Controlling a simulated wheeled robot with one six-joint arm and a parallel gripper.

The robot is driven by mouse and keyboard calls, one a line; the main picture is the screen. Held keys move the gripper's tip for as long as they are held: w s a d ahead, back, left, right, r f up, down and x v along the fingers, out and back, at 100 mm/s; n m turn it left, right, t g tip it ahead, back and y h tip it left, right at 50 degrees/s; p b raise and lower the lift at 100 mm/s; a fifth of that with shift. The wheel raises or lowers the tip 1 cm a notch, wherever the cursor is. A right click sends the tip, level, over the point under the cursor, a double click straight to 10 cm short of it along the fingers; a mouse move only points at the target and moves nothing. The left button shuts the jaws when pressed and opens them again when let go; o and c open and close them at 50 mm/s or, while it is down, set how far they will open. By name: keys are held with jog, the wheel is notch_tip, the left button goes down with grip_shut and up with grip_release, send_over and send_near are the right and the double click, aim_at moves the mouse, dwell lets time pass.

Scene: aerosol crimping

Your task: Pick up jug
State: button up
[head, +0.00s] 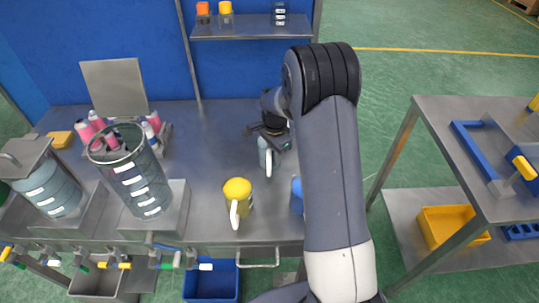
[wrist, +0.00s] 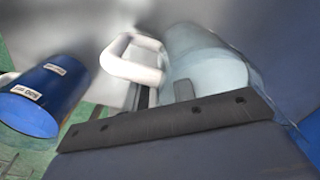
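A pale grey-blue jug (head: 264,152) with a white handle stands on the bench, right at my gripper (head: 271,136). In the wrist view its rounded, translucent body (wrist: 212,68) is close up, with the white handle (wrist: 132,60) on the left. The dark gripper body covers the lower part of that view. My fingertips are partly hidden by the jug and handle, so I cannot tell if they grip it. A yellow-topped jug (head: 238,188) with a white handle stands nearer the bench front. A blue jug (head: 296,196) is partly hidden behind my arm; it also shows in the wrist view (wrist: 45,95).
Two large clear tanks (head: 137,183) (head: 53,190) stand at the left of the bench, near a rack of pink and white bottles (head: 152,127). A shelf (head: 235,32) hangs behind. Small taps (head: 165,262) line the front edge. A side table (head: 450,125) stands right.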

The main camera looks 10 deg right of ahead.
grip_shut()
dwell(1.2)
